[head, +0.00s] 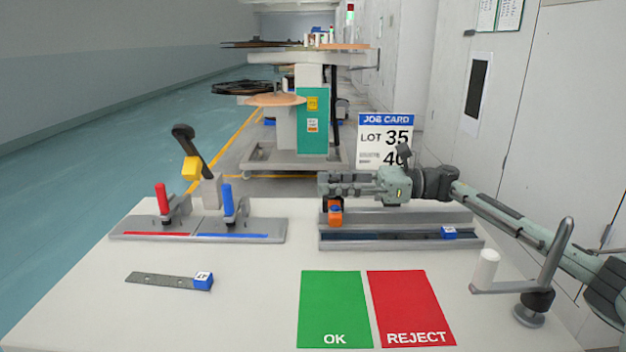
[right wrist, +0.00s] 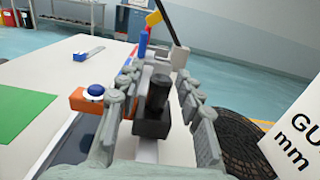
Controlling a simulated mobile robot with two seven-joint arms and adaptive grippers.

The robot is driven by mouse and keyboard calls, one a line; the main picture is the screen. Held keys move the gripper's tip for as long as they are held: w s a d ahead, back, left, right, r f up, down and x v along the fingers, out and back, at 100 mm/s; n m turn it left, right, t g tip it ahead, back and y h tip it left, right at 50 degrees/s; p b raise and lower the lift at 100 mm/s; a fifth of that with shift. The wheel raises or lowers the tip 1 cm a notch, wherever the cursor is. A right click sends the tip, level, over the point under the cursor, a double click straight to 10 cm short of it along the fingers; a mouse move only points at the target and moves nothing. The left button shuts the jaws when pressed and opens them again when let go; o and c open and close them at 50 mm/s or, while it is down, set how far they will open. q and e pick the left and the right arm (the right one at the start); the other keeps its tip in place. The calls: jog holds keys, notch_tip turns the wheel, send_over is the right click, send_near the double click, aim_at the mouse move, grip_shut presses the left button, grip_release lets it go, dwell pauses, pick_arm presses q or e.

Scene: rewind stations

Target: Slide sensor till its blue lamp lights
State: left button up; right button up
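The sensor (head: 335,217) is an orange block with a blue lamp on top, at the left end of a grey rail fixture (head: 400,244). In the right wrist view the orange block (right wrist: 84,101) has a blue dome in a white ring; I cannot tell whether it is lit. A black knob (right wrist: 157,95) on a dark block stands beside it. My right gripper (head: 323,186) is over the rail's left end. In the wrist view its fingers (right wrist: 160,100) stand open on both sides of the knob, with gaps. My left gripper is not in view.
A blue block (head: 449,232) sits near the rail's right end. A clamp fixture (head: 200,228) with red and blue handles is left. A metal strip (head: 160,279), green OK mat (head: 334,300), red REJECT mat (head: 408,300) and crank (head: 535,295) lie in front. A job card (head: 385,135) stands behind.

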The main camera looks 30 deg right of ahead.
jog(key=shift+p+x, duration=0.3)
jog(key=shift+x, duration=1.45)
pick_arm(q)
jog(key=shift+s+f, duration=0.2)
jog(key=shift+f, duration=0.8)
pick_arm(e)
grip_shut()
